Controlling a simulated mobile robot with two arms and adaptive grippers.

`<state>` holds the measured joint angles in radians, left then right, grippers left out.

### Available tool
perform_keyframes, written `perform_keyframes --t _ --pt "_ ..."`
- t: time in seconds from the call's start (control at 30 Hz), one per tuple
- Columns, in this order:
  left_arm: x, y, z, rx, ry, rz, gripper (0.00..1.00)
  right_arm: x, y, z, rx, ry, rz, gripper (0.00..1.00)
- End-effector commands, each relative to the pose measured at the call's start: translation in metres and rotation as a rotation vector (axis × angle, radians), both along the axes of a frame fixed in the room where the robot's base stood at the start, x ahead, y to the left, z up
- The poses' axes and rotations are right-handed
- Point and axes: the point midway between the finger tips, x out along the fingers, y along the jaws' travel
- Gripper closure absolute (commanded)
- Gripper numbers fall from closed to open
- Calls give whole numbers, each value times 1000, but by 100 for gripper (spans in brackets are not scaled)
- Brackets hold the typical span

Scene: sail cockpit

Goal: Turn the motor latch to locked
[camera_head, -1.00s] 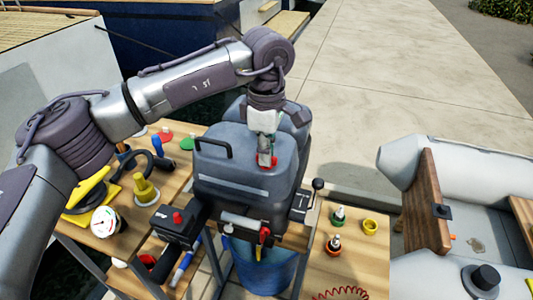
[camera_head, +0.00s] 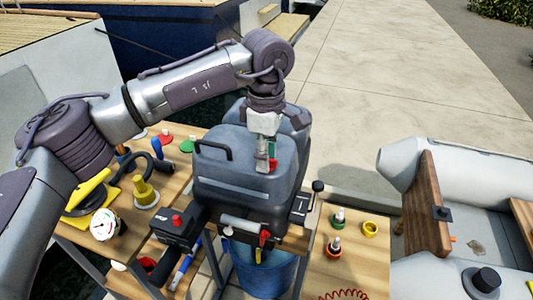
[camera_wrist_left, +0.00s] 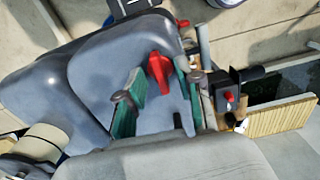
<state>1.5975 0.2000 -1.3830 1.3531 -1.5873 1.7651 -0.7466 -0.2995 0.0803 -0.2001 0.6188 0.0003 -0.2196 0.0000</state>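The outboard motor (camera_head: 238,172) has a dark grey cowl and stands at the middle of the head view. It also fills much of the left wrist view (camera_wrist_left: 95,75). A red latch (camera_wrist_left: 158,72) sits on the cowl; only a small red part of it (camera_head: 273,166) shows in the head view. My left gripper (camera_head: 268,156) points down over the cowl. In the left wrist view its green fingers (camera_wrist_left: 159,82) stand apart, one on each side of the red latch, with gaps visible. Whether either finger touches it I cannot tell. My right gripper is out of view.
A wooden bench holds a yellow fitting (camera_head: 144,192), a white gauge (camera_head: 105,224) and a black box with a red knob (camera_head: 180,224). A blue bucket (camera_head: 262,275) is below the motor. A grey dinghy (camera_head: 415,168) lies right. The concrete quay behind is clear.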

Motion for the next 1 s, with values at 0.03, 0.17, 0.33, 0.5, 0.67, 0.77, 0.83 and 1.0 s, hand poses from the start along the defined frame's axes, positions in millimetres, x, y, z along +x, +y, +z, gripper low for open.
perform_keyframes --t 0.03,0.17,0.33,0.5,0.67,0.77,0.83,1.0 --pt "0 0 3 0 -1 0 65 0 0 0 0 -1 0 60" --pt "1 0 18 0 -4 0 65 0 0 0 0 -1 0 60" --pt "1 -1 54 -1 -5 0 65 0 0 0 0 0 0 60" --pt "1 -1 89 -1 -4 1 65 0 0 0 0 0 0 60" --pt "1 -1 110 -1 -2 0 65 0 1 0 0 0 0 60" --pt "0 0 117 0 -1 0 65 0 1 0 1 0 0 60" --pt "0 0 119 0 0 -1 65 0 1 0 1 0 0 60" --pt "0 0 120 0 0 -1 65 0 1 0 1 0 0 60"
